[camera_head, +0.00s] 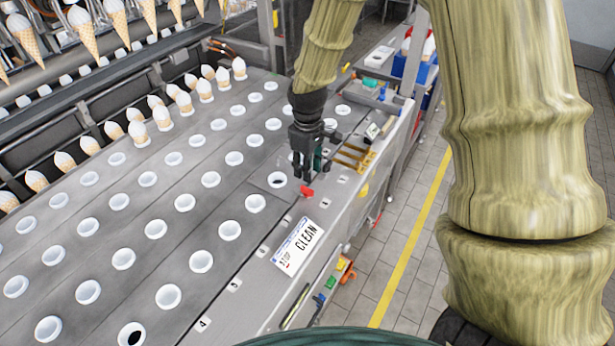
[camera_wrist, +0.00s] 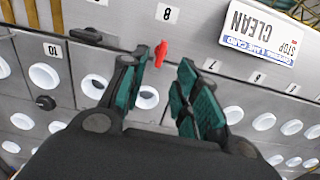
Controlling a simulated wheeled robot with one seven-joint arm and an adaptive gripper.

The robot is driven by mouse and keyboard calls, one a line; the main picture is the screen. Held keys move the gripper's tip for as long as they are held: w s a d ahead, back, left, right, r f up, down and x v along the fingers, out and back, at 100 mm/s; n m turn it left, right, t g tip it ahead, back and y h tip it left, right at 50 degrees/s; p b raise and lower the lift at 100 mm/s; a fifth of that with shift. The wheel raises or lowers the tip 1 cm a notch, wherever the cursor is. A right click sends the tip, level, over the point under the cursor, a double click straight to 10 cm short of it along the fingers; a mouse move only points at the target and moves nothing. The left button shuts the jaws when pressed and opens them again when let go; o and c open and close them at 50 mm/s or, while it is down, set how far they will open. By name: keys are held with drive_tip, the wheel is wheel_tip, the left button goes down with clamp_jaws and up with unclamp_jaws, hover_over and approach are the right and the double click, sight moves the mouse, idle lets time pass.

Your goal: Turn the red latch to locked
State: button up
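The red latch (camera_head: 306,191) is a small red piece on the grey conveyor's edge, just left of the CLEAN card in the wrist view. In the wrist view the latch (camera_wrist: 160,54) shows beyond and between my fingertips, below a label reading 8. My gripper (camera_wrist: 165,88) is open, its two green-padded fingers apart with nothing between them. In the head view my gripper (camera_head: 302,175) points down just above and behind the latch. I see no clear contact with the latch. Whether the latch is locked cannot be told.
A CLEAN card (camera_head: 299,246) lies on the conveyor's edge near the latch. White cup holders (camera_head: 229,230) fill the grey deck. Cones (camera_head: 135,130) stand along its far side. Yellow prongs (camera_head: 354,157) sit right of my gripper.

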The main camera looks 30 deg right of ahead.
drive_tip(key=shift+r, duration=2.1)
